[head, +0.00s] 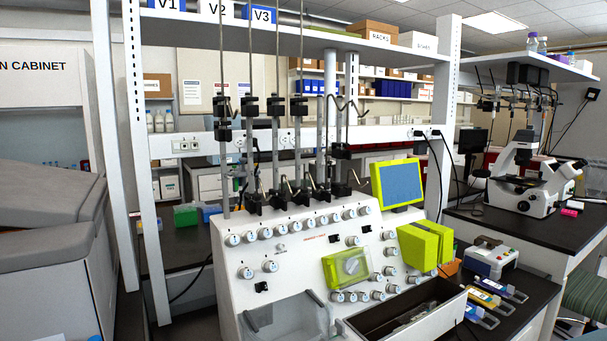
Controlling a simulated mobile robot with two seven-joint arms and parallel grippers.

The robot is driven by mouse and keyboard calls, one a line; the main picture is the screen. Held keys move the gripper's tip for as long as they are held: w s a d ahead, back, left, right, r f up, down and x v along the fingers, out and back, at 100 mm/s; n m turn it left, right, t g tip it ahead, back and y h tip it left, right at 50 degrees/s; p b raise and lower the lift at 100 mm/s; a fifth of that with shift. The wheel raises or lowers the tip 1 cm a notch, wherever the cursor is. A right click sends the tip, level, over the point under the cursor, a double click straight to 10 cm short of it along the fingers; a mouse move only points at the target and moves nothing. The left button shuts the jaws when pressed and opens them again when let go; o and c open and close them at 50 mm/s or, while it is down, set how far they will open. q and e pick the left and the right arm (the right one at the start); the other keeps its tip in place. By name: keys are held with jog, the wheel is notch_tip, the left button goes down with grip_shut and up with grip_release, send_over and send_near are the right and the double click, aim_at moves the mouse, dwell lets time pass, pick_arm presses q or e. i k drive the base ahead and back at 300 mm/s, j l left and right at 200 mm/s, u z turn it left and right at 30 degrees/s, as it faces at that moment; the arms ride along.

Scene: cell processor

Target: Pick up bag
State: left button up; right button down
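I cannot make out a bag for certain. A pale, partly see-through item (413,317) lies in the open dark tray (372,327) at the front of the white cell processor (232,262); it is too small and cut off to tell whether it is a bag. The metal poles above the processor carry black clamps (275,106), and no bag clearly hangs from them. Neither of my grippers is in view.
The processor has many knobs, a green-framed screen (400,183) and a lime-green box (424,246). Blue and yellow devices (484,298) lie on the black bench at right. A microscope (530,183) stands further back. White shelf posts (138,170) rise at left.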

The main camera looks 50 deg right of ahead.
aim_at(498, 287)
jog(key=z, duration=2.75)
jog(key=i+l+z, duration=0.6)
jog(key=i, duration=0.2)
jog(key=i+l+z, duration=0.25)
jog(key=i, duration=0.2)
jog(key=i+u, duration=0.1)
jog(key=i, duration=0.55)
jog(key=i+l, duration=0.2)
jog(key=i, duration=0.5)
jog(key=i+u, duration=0.55)
jog(key=u, duration=0.25)
jog(key=i+l+u, duration=0.25)
jog(key=u, duration=0.15)
